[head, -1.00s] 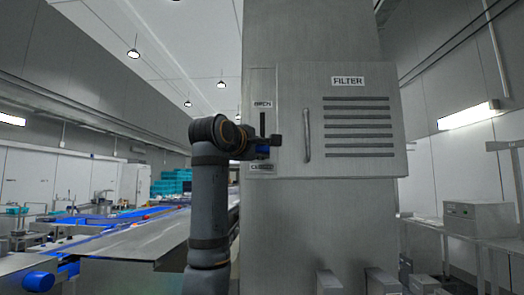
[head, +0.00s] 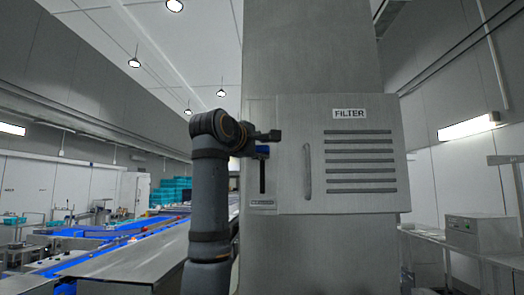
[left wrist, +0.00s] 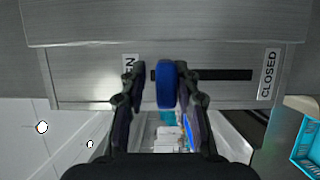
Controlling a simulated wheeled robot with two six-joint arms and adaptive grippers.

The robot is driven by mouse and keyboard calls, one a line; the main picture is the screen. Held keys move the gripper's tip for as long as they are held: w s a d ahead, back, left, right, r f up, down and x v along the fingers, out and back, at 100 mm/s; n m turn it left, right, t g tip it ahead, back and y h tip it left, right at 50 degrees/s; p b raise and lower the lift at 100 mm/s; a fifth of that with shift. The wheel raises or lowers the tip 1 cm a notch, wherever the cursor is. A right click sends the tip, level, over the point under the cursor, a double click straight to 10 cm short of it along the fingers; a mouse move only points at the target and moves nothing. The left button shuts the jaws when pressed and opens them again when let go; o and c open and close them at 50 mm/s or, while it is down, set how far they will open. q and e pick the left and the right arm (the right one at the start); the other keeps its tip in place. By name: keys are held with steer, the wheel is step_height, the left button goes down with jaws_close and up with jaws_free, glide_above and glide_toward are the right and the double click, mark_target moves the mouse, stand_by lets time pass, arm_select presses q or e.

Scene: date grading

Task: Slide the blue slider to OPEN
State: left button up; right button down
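The blue slider (left wrist: 166,85) is near the OPEN end of its dark slot (left wrist: 220,75) in the left wrist view, with a sliver of slot on its OPEN side. In the head view the slider (head: 262,149) is at the upper part of the slot. My left gripper (left wrist: 160,82) has its fingers either side of the slider. The right-hand finger is close against it; a gap shows at the other finger. The OPEN label (left wrist: 129,75) is partly covered by a finger; the CLOSED label (left wrist: 269,74) is clear. My right gripper is out of view.
The FILTER panel (head: 350,200) with a vertical handle (head: 308,172) is right of the slot on the grey column. A conveyor (head: 150,255) runs at left, with teal crates (head: 172,190) behind. A bench with a grey box (head: 480,233) stands at right.

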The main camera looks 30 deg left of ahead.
arm_select(q)
steer(key=shift+o, duration=0.7)
steer(key=shift+s, duration=0.1)
steer(key=s+d, duration=0.2)
steer(key=s, duration=1)
